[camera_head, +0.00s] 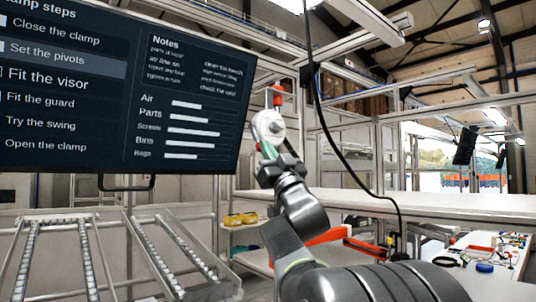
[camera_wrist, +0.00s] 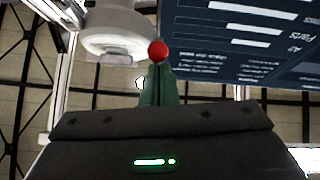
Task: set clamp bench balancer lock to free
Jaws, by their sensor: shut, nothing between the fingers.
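The balancer (camera_head: 269,126) is a white round drum hanging high in the middle of the head view, with an orange-red part above it. In the wrist view the white drum (camera_wrist: 112,40) is at the upper left. A red ball knob (camera_wrist: 157,50), which looks like its lock, sits just right of the drum. My gripper (camera_head: 264,145) reaches up to the drum from below. Its green fingers are shut and empty, and their tips (camera_wrist: 158,72) are right at the red knob. I cannot tell whether they touch it.
A large dark screen (camera_head: 115,80) hangs close left of the drum. A black cable (camera_head: 325,130) hangs to the right of my arm. A white bench top (camera_head: 350,203) lies behind, and roller racks (camera_head: 165,255) stand at lower left.

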